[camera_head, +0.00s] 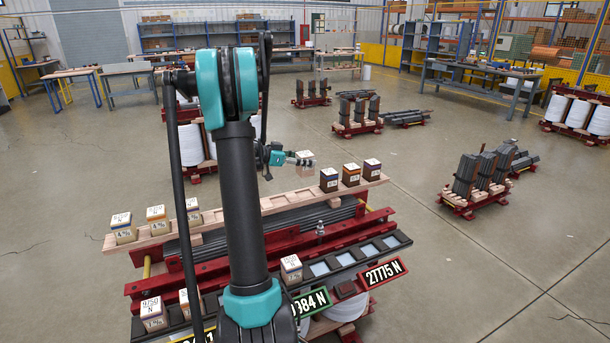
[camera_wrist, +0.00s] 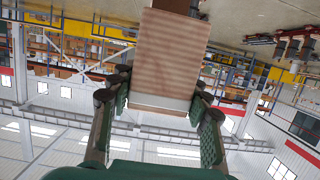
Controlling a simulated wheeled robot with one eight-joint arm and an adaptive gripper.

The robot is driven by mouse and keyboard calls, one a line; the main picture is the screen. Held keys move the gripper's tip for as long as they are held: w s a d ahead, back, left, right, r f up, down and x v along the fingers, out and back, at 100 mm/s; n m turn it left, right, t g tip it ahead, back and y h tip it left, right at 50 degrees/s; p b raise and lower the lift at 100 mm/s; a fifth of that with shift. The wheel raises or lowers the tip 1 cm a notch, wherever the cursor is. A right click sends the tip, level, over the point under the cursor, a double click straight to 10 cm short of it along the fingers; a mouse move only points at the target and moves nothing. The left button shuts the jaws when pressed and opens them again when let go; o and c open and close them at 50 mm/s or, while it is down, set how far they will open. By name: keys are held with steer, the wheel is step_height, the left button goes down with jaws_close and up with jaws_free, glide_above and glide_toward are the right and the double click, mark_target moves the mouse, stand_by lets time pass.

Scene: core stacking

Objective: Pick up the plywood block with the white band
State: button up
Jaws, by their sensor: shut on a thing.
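In the wrist view a pinkish-brown wood-grained block (camera_wrist: 166,58) with a whitish band (camera_wrist: 160,103) near one end sits between the two fingers of my gripper (camera_wrist: 160,92), which are shut on its sides. In the head view my gripper (camera_head: 301,161) holds this small, pale-topped block (camera_head: 305,154) in the air beyond the wooden plank. Its band is too small to make out there. The wrist view looks toward shelving and windows, with no rack close under the block.
The wooden plank (camera_head: 275,203) bears several labelled blocks, including a left group (camera_head: 123,229) and a right group (camera_head: 351,175). A dark rack (camera_head: 399,240) in front has blocks, bright empty squares (camera_head: 345,259) and a 27775 N display (camera_head: 383,273). Red frames lie between.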

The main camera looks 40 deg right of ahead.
step_height(320, 180, up, 10)
steer(key=shift+r, duration=0.15)
stand_by(0.3)
